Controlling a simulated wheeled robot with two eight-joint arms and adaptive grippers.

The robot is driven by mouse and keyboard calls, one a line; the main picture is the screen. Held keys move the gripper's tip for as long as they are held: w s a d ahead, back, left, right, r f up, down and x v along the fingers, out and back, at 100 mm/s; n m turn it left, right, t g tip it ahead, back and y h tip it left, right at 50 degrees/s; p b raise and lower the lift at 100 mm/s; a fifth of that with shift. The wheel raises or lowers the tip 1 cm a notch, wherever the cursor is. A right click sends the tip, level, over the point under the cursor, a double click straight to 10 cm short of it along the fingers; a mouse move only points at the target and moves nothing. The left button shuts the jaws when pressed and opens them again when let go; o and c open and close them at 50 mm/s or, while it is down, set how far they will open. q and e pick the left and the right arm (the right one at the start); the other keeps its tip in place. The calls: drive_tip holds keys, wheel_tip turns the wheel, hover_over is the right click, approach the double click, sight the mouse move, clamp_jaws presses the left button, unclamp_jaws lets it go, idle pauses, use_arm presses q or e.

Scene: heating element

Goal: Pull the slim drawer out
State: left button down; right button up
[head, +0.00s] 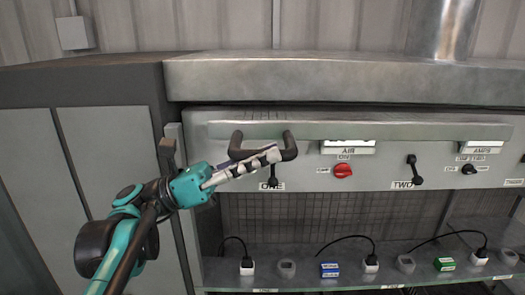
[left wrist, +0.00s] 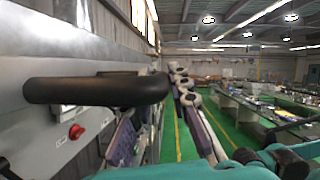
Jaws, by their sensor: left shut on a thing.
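The slim drawer (head: 225,130) is the long grey metal front under the thick ledge, with a dark U-shaped handle (head: 237,143) near its left end. My left gripper (head: 272,154) reaches in from the lower left, its pale fingers at the handle's bar. It is shut on the handle. In the left wrist view the dark handle (left wrist: 90,90) runs across the picture, and its right end meets the fingers (left wrist: 180,85). The exact contact is partly hidden. My right gripper is not in view.
Below, a shelf (head: 300,280) holds plugs, cords and small blue and green boxes (head: 330,270). Tall grey cabinet doors (head: 105,170) stand at the left.

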use_arm(q)
drive_tip(key=shift+w, duration=0.2)
drive_tip(key=c, duration=1.4)
unclamp_jaws()
drive_tip(key=shift+s, duration=0.1)
drive_tip(key=shift+a, duration=0.1)
drive_tip(key=shift+a+f, duration=0.15)
drive_tip(key=shift+a, duration=0.15)
drive_tip(key=v, duration=1.1)
drive_tip(key=shift+a, duration=0.1)
